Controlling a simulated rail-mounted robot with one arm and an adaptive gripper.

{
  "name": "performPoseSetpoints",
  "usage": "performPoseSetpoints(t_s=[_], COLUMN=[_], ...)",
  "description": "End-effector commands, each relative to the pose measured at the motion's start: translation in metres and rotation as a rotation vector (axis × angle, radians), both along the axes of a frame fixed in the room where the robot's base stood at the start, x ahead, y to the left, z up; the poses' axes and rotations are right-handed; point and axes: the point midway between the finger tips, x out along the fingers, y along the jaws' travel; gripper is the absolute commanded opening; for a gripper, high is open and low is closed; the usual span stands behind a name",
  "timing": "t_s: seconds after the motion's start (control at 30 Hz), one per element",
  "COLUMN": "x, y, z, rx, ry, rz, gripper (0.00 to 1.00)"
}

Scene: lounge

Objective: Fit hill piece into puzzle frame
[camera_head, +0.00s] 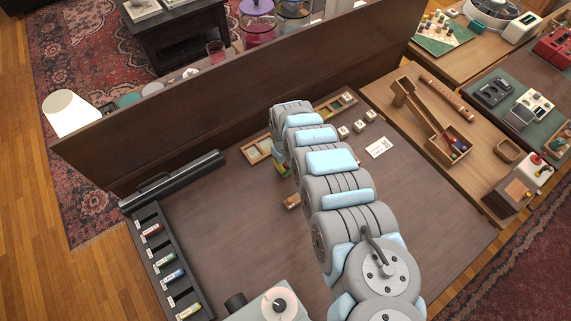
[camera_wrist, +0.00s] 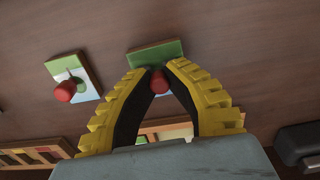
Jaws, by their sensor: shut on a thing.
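In the wrist view, my gripper (camera_wrist: 156,74) has its yellow-and-black fingertips closed around the red knob (camera_wrist: 159,82) of a green piece, which I take to be the hill piece (camera_wrist: 155,53). Whether the piece touches the table is unclear. A second piece (camera_wrist: 86,72), white, green and pale blue with a red knob, lies to the left. Part of a light wooden frame, probably the puzzle frame (camera_wrist: 168,131), shows between the fingers, near the palm. In the head view, a wooden frame (camera_head: 252,154) lies left of my arm, which mostly hides my gripper.
A wooden tray with coloured slots (camera_wrist: 35,154) is at lower left in the wrist view. In the head view, a tall dark panel (camera_head: 230,98) stands behind the table. White cubes (camera_head: 358,126) and a card (camera_head: 379,147) lie right of my arm.

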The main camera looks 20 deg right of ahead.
Motion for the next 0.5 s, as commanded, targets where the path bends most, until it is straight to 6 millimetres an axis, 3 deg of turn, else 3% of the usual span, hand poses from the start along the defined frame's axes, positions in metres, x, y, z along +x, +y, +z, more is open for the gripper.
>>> performPoseSetpoints(t_s=[0.5], x=[0.000], y=[0.000], z=[0.014], rx=[0.000], ry=[0.001], rz=[0.000], gripper=[0.00])
